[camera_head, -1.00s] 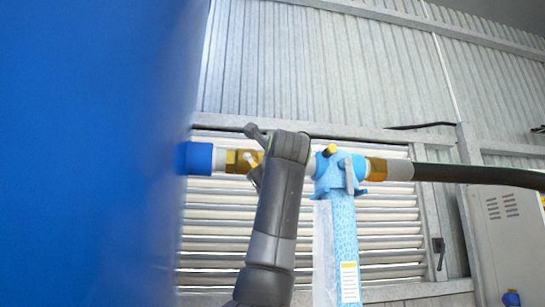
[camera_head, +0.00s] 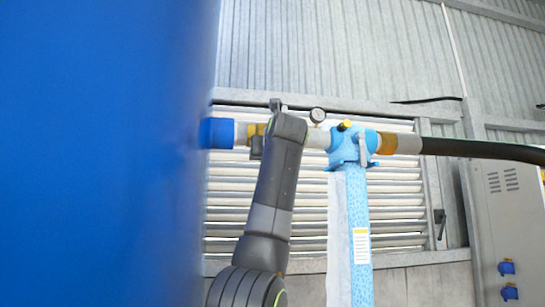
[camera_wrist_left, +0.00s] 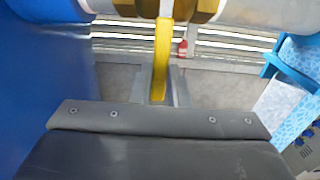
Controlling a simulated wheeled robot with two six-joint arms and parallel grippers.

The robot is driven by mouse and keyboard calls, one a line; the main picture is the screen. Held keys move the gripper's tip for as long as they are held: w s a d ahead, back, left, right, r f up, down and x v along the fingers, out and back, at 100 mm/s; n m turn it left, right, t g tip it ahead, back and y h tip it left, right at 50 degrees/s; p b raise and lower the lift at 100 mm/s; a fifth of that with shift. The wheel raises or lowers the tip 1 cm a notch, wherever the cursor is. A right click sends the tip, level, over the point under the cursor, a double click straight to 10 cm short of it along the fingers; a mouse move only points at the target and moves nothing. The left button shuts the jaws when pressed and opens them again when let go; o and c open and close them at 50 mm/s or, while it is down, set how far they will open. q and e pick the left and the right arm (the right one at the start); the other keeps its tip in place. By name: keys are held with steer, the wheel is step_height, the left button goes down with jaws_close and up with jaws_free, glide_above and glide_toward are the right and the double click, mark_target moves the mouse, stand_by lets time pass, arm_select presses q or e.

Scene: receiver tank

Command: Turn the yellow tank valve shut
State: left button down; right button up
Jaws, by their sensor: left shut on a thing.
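The yellow tank valve handle (camera_wrist_left: 162,55) is a long flat lever in the left wrist view. It runs from the brass valve body (camera_wrist_left: 203,8) at the top down between the fingers of my left gripper (camera_wrist_left: 158,88), which is shut on it. In the head view the brass valve body (camera_head: 242,131) sits on the pipe beside the blue tank (camera_head: 110,150). My left gripper (camera_head: 265,127) is at the valve there, and my wrist hides part of the valve and its handle. My right gripper is not in view.
A grey cabinet (camera_head: 510,225) stands at the right. Louvres are behind the pipe.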

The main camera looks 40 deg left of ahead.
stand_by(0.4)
arm_select(q)
steer(key=c, duration=1.4)
jaws_free()
steer(key=shift+s, duration=0.1)
steer(key=b+v, duration=0.9)
steer(key=v, duration=0.8)
steer(key=shift+s+d+r+b, duration=0.1)
steer(key=shift+s+d+b, duration=0.1)
steer(key=shift+d+b, duration=0.2)
steer(key=shift+a, duration=0.1)
steer(key=shift+w, duration=0.15)
